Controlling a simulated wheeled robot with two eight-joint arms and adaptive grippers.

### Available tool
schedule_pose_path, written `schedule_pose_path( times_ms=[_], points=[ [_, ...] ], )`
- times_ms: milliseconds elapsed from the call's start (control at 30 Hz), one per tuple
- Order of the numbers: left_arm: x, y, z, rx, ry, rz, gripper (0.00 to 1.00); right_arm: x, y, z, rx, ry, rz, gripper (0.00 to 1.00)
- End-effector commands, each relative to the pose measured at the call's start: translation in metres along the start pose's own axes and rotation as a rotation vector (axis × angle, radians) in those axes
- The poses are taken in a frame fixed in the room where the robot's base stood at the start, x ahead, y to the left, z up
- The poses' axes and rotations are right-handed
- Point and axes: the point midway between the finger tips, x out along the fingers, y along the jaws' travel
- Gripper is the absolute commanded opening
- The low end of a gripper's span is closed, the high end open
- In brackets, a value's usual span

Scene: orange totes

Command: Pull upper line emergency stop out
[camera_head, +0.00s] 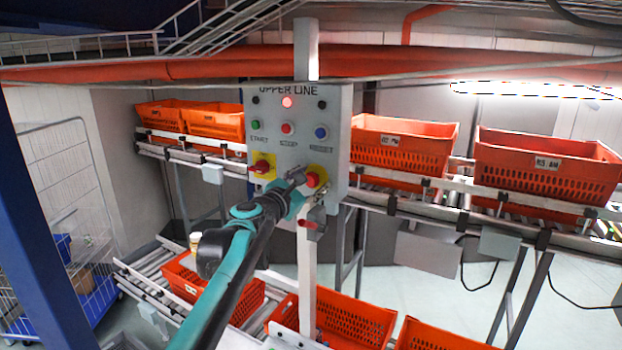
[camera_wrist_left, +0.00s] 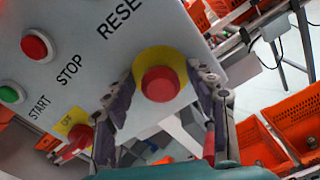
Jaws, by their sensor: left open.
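The control box (camera_head: 341,130) labelled "UPPER LINE" stands on a pale post in the middle of the head view. Its emergency stop (camera_head: 316,177) is a red mushroom button on a yellow backing at the lower right of the panel. In the wrist view the same red button (camera_wrist_left: 160,84) is near the centre. My left gripper (camera_head: 308,186) is open at the button, with one finger on each side of it. Whether the fingers touch the button I cannot tell. My right gripper is not in view.
A red rotary switch (camera_head: 262,167) on yellow is left of the stop. Green start (camera_head: 255,124), red stop (camera_head: 287,128) and blue reset (camera_head: 321,132) buttons sit above, under a lit red lamp (camera_head: 288,102). Orange totes (camera_head: 402,145) stand on conveyors behind and below.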

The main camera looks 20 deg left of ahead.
Motion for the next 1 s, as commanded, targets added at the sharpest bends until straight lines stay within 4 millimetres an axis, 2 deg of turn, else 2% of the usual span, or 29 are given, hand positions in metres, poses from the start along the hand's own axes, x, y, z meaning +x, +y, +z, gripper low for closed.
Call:
schedule_pose_path(
  times_ms=[167,300,367,400,533,700,900,933,1000],
  points=[
    [0.0,0.0,0.0,0.0,0.0,0.0,0.56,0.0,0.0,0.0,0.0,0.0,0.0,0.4],
    [0.0,0.0,0.0,0.001,0.0,0.0,0.19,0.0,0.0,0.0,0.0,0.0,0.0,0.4],
    [0.0,0.0,0.0,0.001,0.0,0.0,0.04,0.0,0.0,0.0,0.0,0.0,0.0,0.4],
    [0.0,0.0,0.0,0.001,0.0,0.0,0.0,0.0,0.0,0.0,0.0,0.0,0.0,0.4],
    [-0.003,0.0,-0.001,0.001,0.001,0.001,0.0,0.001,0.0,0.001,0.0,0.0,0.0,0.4],
    [-0.015,0.0,-0.001,0.001,0.001,0.001,0.0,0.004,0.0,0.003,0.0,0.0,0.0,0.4],
    [-0.015,0.0,-0.001,0.002,0.001,0.0,0.0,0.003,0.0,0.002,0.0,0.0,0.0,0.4],
    [-0.015,0.0,-0.001,0.002,0.001,-0.001,0.42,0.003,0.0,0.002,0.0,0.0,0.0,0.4],
    [-0.015,0.0,-0.001,0.002,0.0,-0.001,0.56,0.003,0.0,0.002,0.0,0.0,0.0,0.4]
  ],
)
